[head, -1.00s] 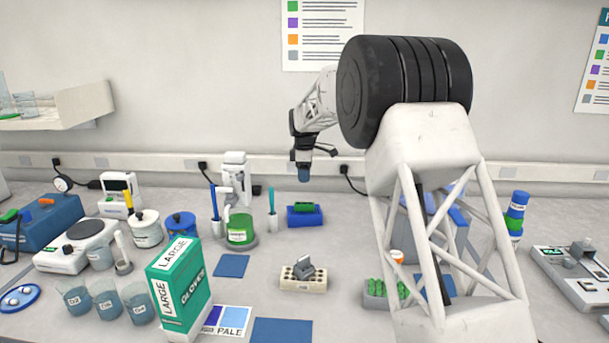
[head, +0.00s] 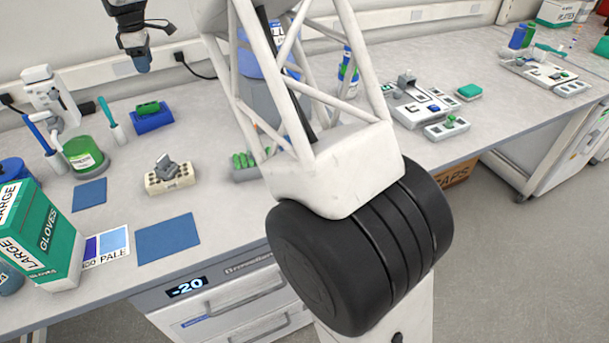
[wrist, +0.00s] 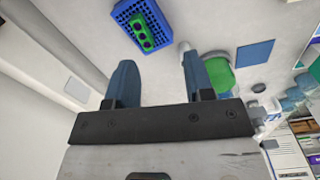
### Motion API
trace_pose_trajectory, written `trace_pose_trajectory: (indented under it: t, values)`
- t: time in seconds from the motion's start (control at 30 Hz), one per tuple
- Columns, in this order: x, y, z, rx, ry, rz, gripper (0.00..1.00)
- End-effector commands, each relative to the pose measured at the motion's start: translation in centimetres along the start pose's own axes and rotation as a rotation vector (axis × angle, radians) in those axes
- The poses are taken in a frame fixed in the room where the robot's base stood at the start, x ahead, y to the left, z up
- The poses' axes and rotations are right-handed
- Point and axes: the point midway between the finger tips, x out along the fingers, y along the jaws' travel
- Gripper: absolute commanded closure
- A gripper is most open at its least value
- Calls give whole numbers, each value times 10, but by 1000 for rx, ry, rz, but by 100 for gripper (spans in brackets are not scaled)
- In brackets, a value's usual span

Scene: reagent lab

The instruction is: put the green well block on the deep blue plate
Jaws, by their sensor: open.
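The green well block (head: 148,108) lies on top of the deep blue plate (head: 153,122) toward the back of the bench. In the wrist view, the green well block (wrist: 142,31) shows dark round wells, and the deep blue plate (wrist: 124,13) under it is full of small holes. My gripper (head: 143,67) hangs above them, clear of both. In the wrist view, my gripper (wrist: 154,75) has its two blue fingers wide apart with nothing between them.
A green-filled beaker (head: 84,155) and pen-like tools stand left of the plate. A beige rack (head: 170,179) with a grey piece is in front. Flat blue mats (head: 168,238) lie nearer the edge. A glove box (head: 42,235) stands front left. My arm hides part of the bench.

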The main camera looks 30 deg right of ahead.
Motion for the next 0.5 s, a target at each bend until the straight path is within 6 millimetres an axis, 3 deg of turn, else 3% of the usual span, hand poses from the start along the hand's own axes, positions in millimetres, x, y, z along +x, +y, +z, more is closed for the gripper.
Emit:
trace_pose_trajectory:
  t: [0.2,0.5]
  values:
    - [-32,-44,40,132,7,19,52]
    - [-62,-109,91,312,20,42,52]
